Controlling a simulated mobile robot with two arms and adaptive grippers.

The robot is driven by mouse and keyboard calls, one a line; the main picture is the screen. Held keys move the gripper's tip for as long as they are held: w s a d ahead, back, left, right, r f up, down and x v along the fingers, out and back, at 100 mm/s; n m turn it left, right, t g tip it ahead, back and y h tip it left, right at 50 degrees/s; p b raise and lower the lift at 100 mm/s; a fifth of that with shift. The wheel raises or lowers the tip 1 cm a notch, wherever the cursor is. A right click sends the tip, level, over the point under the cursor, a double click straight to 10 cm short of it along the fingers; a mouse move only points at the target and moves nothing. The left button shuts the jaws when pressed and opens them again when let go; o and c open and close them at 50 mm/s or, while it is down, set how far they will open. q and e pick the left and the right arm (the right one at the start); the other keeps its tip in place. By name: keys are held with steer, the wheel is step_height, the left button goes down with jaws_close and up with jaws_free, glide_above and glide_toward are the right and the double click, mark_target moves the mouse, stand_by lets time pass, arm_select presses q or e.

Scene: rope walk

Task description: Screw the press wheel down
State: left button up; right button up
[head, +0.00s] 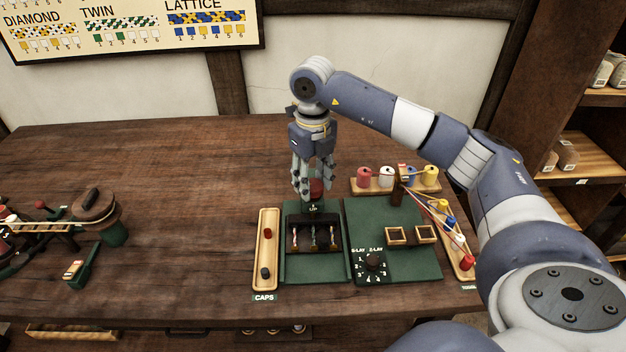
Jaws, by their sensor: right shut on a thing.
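The press wheel (316,187) is the small red round part at the back of a green press board (318,270). My right gripper (314,192) points straight down over it, its fingers closed around the wheel and hiding part of it. A small dark label (312,208) sits just in front of the wheel. In front of that, a dark press frame (314,234) has several openings with pale and coloured pieces standing in them. My left gripper is not in view.
A wooden caps tray (267,225) stands left of the press. On the right are a second green board (420,270) with a dial (375,263), and a rack of coloured spools (364,186) with cords. A rope device (95,205) stands far left.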

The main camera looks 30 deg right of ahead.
mark_target(313, 185)
steer(key=m, duration=0.4)
steer(key=shift+m, duration=2.9)
steer(key=o, duration=1.1)
steer(key=shift+r, duration=0.1)
step_height(313, 185, up, 12)
steer(key=shift+f, duration=0.1)
